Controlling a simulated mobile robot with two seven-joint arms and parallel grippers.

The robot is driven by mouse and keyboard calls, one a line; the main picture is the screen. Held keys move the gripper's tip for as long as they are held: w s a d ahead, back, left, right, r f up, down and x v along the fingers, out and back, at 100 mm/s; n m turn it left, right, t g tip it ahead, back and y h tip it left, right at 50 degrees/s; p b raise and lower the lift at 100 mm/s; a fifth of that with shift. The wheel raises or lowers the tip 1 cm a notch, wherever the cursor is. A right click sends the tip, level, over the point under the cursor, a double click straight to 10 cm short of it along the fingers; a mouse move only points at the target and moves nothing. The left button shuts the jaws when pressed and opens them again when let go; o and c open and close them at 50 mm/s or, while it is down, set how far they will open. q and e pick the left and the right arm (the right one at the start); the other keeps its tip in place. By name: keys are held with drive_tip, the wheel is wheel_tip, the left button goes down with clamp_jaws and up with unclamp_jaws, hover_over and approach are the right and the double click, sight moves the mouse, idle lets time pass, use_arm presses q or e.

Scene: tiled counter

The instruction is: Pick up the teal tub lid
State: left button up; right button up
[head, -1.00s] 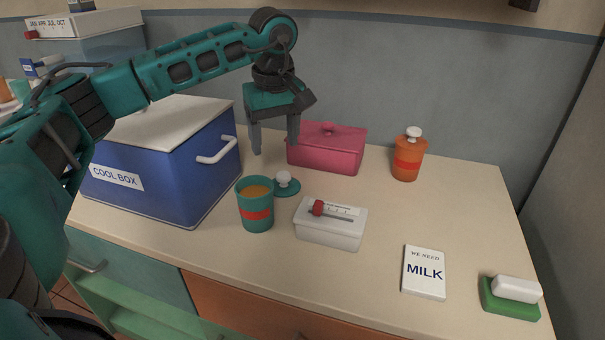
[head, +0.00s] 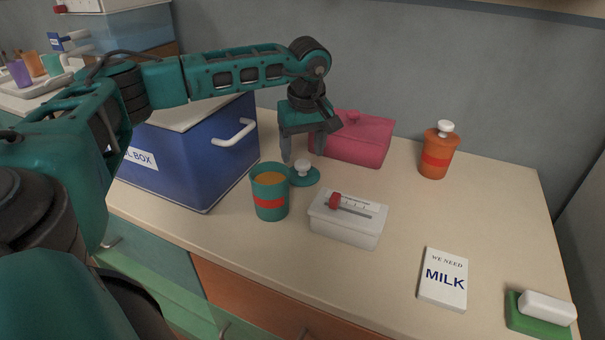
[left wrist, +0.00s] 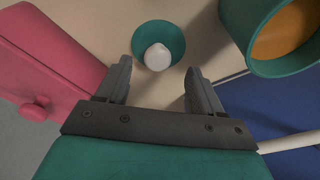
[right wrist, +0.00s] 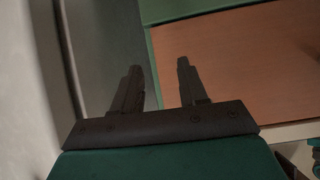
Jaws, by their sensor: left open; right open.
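The teal tub lid (head: 304,177) lies on the counter just right of the open teal tub (head: 270,196). It is a small round disc with a white knob on top. In the left wrist view the lid (left wrist: 158,48) shows just beyond and between the fingertips. My left gripper (head: 303,158) is open and empty, pointing down above and slightly behind the lid; its fingers (left wrist: 158,82) do not visibly touch the knob. The tub holds something orange and has a red band. My right gripper (right wrist: 158,65) is open and empty, facing an orange-brown drawer front below the counter.
The blue cool box (head: 205,155) stands left of the tub. A pink lidded box (head: 360,141) is close behind my left gripper. A white container (head: 347,222) with a red-ended tool on top sits in front right.

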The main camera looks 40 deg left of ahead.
sight(302, 163)
use_arm(q)
drive_tip(key=f, duration=0.3)
drive_tip(key=shift+w+a+f, duration=0.15)
drive_tip(key=shift+w+a, duration=0.1)
drive_tip(key=shift+c, duration=0.2)
drive_tip(key=c, duration=1.1)
